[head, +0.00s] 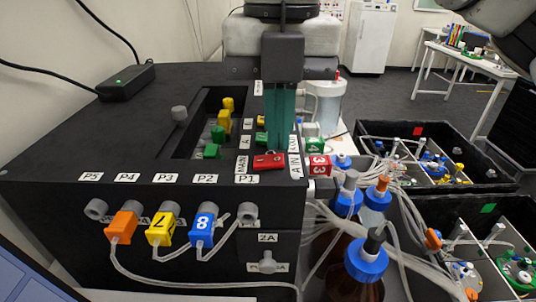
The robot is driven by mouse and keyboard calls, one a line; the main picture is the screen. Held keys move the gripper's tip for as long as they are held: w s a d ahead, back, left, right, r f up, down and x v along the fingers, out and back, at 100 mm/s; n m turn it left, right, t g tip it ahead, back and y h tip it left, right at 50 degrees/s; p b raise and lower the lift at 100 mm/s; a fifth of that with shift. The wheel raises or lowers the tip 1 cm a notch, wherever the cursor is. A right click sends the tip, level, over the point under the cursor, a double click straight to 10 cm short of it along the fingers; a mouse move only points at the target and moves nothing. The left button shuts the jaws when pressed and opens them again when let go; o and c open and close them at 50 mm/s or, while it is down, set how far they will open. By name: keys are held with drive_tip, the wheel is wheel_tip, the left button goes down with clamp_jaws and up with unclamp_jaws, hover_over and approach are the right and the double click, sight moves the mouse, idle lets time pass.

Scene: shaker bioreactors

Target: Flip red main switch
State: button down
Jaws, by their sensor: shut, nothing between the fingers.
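The red main switch (269,161) sits on the top of the black control box (60,150), near its front right edge, beside a label reading MAIN. My gripper (280,148) points down from above, with its teal fingers right over the switch. The fingers are together and empty. The fingertips end at the switch's back edge; I cannot tell whether they touch it. Part of the switch's far side is hidden behind the fingers.
Green and yellow knobs (227,115) stand in a recess left of my gripper. Tubes with orange, yellow and blue tags hang at the box front. Blue-capped bottles (367,258) stand close on the right. Black crates (432,144) lie further right.

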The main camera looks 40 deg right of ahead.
sight(279, 159)
drive_tip(key=shift+f+b, duration=0.75)
drive_tip(key=shift+f, duration=0.15)
idle(0.8)
drive_tip(key=shift+r, duration=0.1)
drive_tip(key=shift+r+p, duration=2.3)
drive_tip(key=shift+r, duration=1.2)
drive_tip(key=shift+s+f, duration=0.1)
